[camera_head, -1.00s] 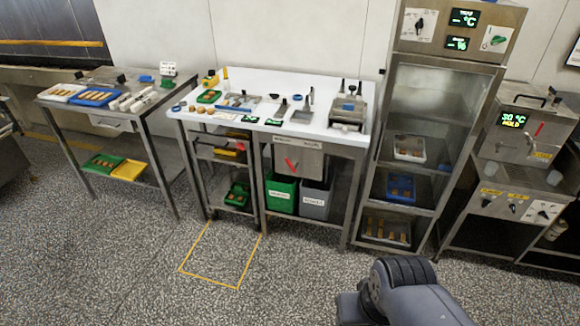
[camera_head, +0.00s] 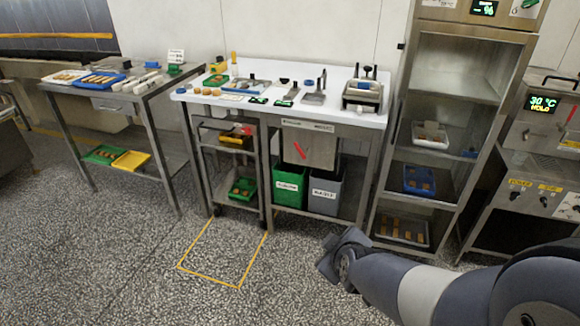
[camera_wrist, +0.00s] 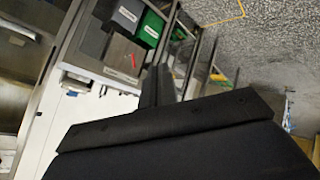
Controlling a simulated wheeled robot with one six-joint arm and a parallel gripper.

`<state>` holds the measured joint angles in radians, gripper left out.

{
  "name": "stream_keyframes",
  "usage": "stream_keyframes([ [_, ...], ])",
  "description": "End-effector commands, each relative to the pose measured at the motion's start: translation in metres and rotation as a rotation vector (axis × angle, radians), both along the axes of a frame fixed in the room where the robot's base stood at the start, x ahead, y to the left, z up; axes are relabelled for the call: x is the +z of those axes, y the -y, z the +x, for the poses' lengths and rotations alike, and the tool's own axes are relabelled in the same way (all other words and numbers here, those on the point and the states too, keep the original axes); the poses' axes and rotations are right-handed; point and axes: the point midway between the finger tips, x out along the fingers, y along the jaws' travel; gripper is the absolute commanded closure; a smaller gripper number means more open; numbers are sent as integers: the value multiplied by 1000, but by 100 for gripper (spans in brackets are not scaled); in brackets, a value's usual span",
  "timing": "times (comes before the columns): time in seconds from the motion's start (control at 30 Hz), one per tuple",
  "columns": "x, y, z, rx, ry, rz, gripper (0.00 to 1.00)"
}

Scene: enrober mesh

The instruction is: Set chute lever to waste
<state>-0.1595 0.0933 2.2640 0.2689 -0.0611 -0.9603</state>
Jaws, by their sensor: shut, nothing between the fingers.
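The red chute lever (camera_head: 300,150) is on the front of a metal chute box (camera_head: 322,148) under the white worktop. It slants, its upper end to the left and its lower end to the right. Below stand a green bin (camera_head: 291,190) and a grey bin (camera_head: 326,192), both with white labels too small to read surely. The lever also shows small in the wrist view (camera_wrist: 133,61), beyond my gripper (camera_wrist: 158,78). My gripper is shut and empty, its dark fingers apart from the lever. In the head view my arm's end is low, right of and nearer than the bins.
The white worktop (camera_head: 235,99) holds small tools and trays. A wheeled cart (camera_head: 229,150) stands left of the bins, behind a yellow floor outline (camera_head: 210,278). A tall glass-fronted cabinet (camera_head: 455,60) stands to the right. The speckled floor in front is clear.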

Motion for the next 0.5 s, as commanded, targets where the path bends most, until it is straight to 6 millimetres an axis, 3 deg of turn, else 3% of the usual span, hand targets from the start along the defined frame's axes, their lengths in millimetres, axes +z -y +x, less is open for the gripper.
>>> stream_keyframes([
  [0.03, -33, -3, 13, 35, 49, -53, 100],
  [0.3, -103, -6, 71, 160, 336, -415, 100],
  [0.5, -157, -4, 99, 196, 502, -750, 100],
])
